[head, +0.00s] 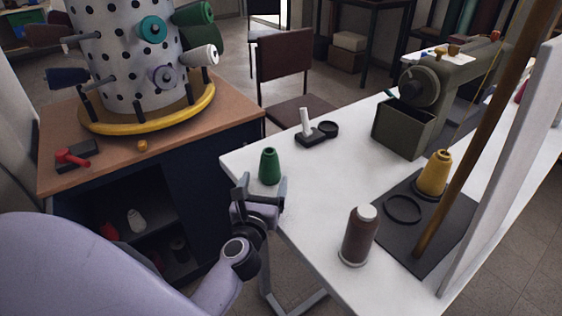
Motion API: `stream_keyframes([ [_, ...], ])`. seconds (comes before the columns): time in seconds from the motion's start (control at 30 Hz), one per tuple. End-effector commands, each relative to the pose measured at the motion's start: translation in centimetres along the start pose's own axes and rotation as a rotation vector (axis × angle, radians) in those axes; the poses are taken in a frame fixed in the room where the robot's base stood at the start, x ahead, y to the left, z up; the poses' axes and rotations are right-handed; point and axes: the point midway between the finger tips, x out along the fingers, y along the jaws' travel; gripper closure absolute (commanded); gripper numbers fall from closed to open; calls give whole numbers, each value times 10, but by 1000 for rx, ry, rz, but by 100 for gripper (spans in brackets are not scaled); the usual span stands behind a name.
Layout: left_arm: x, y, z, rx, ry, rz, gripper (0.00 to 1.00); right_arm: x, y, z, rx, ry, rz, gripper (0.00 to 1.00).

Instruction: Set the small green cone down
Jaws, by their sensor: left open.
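The small green cone (269,167) stands upright near the left corner of the white table (330,205). It appears to rest on the tabletop. My left gripper (261,187) is open, with its fingers on the near side of the cone, at the table's edge. The fingers look apart from the cone, but the exact gap is hard to judge. My right gripper is out of view.
A brown spool (359,236) stands near the front edge. A yellow cone (435,174) and a black ring (403,209) are on a dark mat (445,222) beside a wooden pole. A small black stand (312,137) is behind the green cone. A polka-dot drum (125,50) stands left.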

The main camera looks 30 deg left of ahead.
Motion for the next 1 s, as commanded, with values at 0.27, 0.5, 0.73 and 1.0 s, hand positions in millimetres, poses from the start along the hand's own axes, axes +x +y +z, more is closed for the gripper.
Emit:
stream_keyframes([
  [0.27,20,0,2,1,-1,0,17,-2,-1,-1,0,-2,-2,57],
  [0.5,48,0,8,2,-3,0,17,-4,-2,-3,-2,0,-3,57],
  [0.73,70,0,7,1,-1,0,17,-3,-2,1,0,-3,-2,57],
  [1.0,72,0,7,0,0,0,17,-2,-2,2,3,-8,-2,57],
])
